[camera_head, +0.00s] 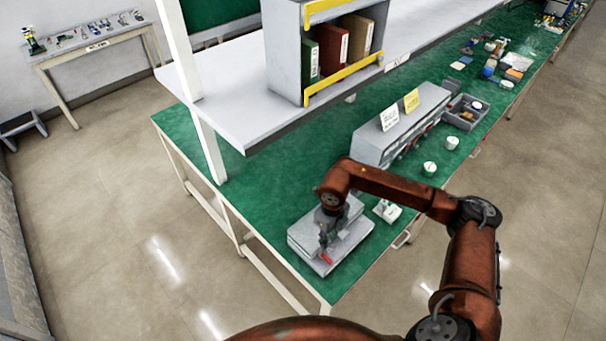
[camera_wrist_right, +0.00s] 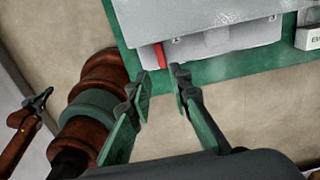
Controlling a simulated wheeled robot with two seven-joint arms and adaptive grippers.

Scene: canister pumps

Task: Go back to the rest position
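My right gripper (camera_head: 325,238) is over the grey flat-topped box (camera_head: 345,246) at the near corner of the green table in the head view. In the right wrist view, the right gripper's (camera_wrist_right: 160,85) two green fingers stand apart with nothing between them. A red part (camera_wrist_right: 160,56) on the box's edge shows just beyond the fingertips. At the left of the right wrist view is a small dark gripper on a brown arm, likely my left gripper (camera_wrist_right: 38,104); its opening is unclear.
The green table (camera_head: 262,195) carries a small white item (camera_head: 387,211) beside the box, white cups (camera_head: 430,168), a long grey case (camera_head: 372,145) and a grey bin (camera_head: 459,120). A shelf (camera_head: 230,100) with binders overhangs it. Open floor (camera_head: 120,230) lies left.

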